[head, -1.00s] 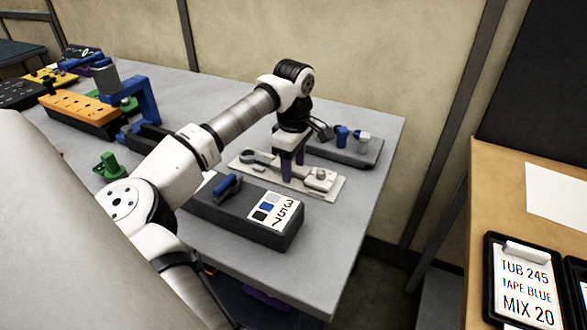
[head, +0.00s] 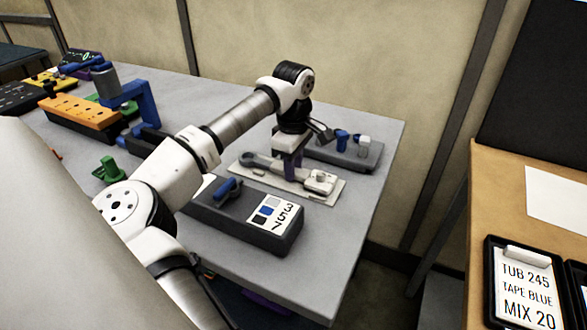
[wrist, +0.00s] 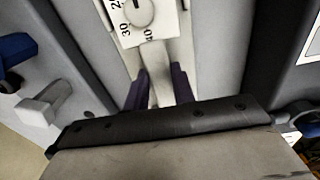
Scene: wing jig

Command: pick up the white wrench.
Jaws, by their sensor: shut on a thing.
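The white wrench (head: 275,168) lies along a pale flat tray (head: 329,199) on the grey table, with its ring end at the left and a block at the right. In the wrist view its block (wrist: 140,22) carries a dial marked with numbers, and its narrow shaft (wrist: 157,62) runs down between my fingers. My gripper (head: 291,165) has purple fingers and points down over the middle of the wrench. In the wrist view my gripper (wrist: 160,88) is shut on the shaft, one finger on each side. I cannot tell any gap between wrench and tray.
A dark box (head: 245,226) with a blue handle and a "3 5 7" label stands in front of the tray. A grey holder (head: 344,157) with blue and white pieces stands behind. Orange (head: 83,110) and blue (head: 143,102) fixtures are at the left.

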